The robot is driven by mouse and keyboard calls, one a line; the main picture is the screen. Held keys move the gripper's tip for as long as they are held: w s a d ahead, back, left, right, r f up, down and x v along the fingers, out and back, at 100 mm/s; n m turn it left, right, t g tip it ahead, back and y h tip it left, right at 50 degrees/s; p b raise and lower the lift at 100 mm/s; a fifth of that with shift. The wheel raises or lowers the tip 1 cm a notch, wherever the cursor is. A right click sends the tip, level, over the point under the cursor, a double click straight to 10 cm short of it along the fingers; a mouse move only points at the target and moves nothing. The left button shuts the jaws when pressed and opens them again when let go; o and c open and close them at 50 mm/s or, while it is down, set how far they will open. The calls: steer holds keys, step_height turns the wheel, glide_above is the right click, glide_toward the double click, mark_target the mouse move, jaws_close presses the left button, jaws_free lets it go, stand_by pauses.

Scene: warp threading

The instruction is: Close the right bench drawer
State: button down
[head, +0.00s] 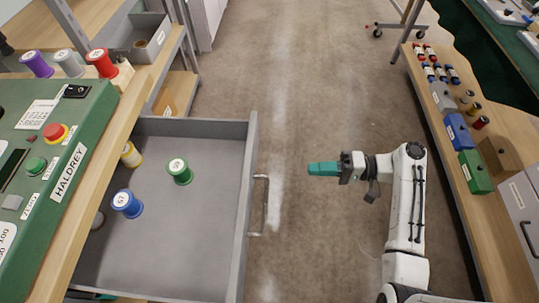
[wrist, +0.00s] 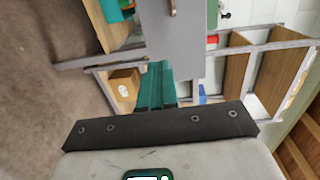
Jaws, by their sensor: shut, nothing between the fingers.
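A grey bench drawer (head: 252,160) is pulled far out from under the bench at the left in the head view. Its metal handle (head: 264,205) is on the front panel, facing right. In the drawer are a green spool (head: 180,172), a blue spool (head: 127,204) and a yellow spool (head: 131,155). My gripper (head: 310,169), with teal fingers, is shut and empty. It is to the right of the front panel, apart from the handle and a little farther from the camera. The fingers (wrist: 155,85) also show in the wrist view, with a grey panel (wrist: 172,35) beyond them.
A green HALDREY control box (head: 62,150) and several spools stand on the left bench. A grey bin (head: 135,40) sits farther back. A right bench (head: 440,130) holds small bottles and coloured blocks. The floor (head: 310,100) between the benches is clear.

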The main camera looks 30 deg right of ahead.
steer(key=w+d+r+p+x, duration=0.1)
steer(key=x, duration=1.2)
steer(key=shift+w+a+r+t+y, duration=0.25)
steer(key=shift+w+r+t+y, duration=0.1)
steer(key=shift+r+t, duration=0.1)
steer(key=shift+a, duration=0.1)
steer(key=b, duration=0.9)
glide_toward(135, 152)
steer(key=x, duration=0.5)
steer(key=shift+f, duration=0.3)
steer(key=shift+w+a+r, duration=0.1)
steer(key=shift+w+a, duration=0.25)
steer(key=shift+a, duration=0.15)
steer(key=shift+r, duration=0.15)
steer(key=shift+w+a+r, duration=0.1)
